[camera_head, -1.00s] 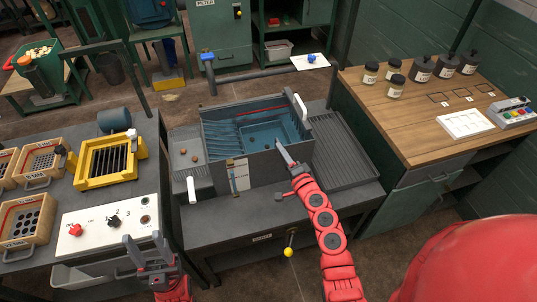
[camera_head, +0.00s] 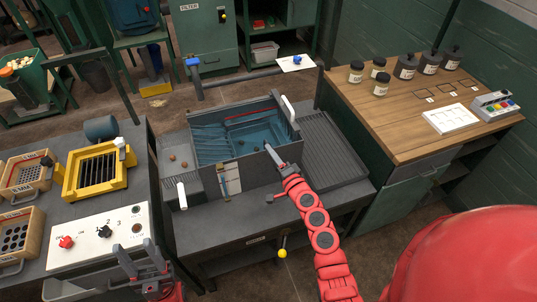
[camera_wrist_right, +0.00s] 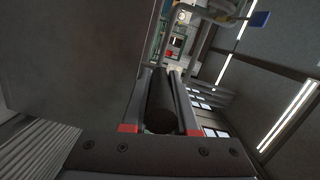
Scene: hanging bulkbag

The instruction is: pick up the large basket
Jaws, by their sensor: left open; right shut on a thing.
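A grey tank (camera_head: 262,178) with a blue interior stands on the middle bench in the head view. Its inside shows blue slatted or mesh surfaces (camera_head: 210,142); I cannot tell whether these belong to a large basket. My right gripper (camera_head: 269,150) reaches the tank's front wall near its right end. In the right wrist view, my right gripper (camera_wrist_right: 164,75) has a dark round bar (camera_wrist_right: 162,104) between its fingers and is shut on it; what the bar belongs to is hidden. My left gripper (camera_head: 141,258) is open and empty, low in front of the white control panel (camera_head: 85,247).
A yellow barred frame (camera_head: 69,186) and wooden boxes (camera_head: 12,238) with perforated inserts sit on the left bench. A white lever (camera_head: 182,196) stands at the tank's front left. A ribbed grey drainboard (camera_head: 335,160) lies right of the tank. A wooden counter (camera_head: 400,135) carries several dark jars.

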